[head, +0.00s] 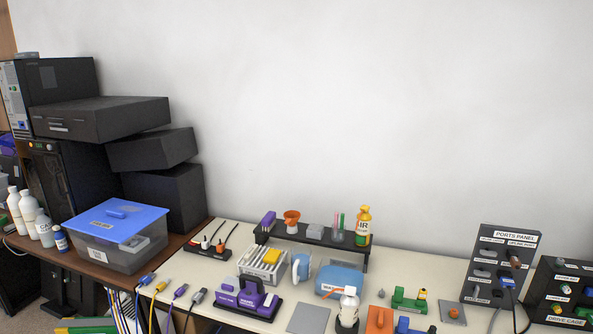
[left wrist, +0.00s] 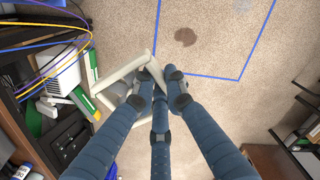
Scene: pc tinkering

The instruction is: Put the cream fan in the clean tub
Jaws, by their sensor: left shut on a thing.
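My left gripper (left wrist: 163,86) is in the left wrist view, with its blue fingers closed on the edge of a cream, frame-like thing (left wrist: 122,74) that looks like the cream fan. It is held out to the left of the fingertips, above the floor. Part of it is hidden behind the fingers. In the head view a clear grey tub (head: 131,259) with a blue lid (head: 117,219) sits on the brown desk at left; its label is too small to read, so I cannot tell whether it is the clean tub. My right gripper is not in view.
Blue tape (left wrist: 212,76) marks the carpet below the gripper. Cables (left wrist: 52,40) and green-edged boards (left wrist: 85,100) are close on the left. A dark wooden shelf (left wrist: 282,156) stands at right. In the head view the cream table (head: 215,268) is crowded with parts.

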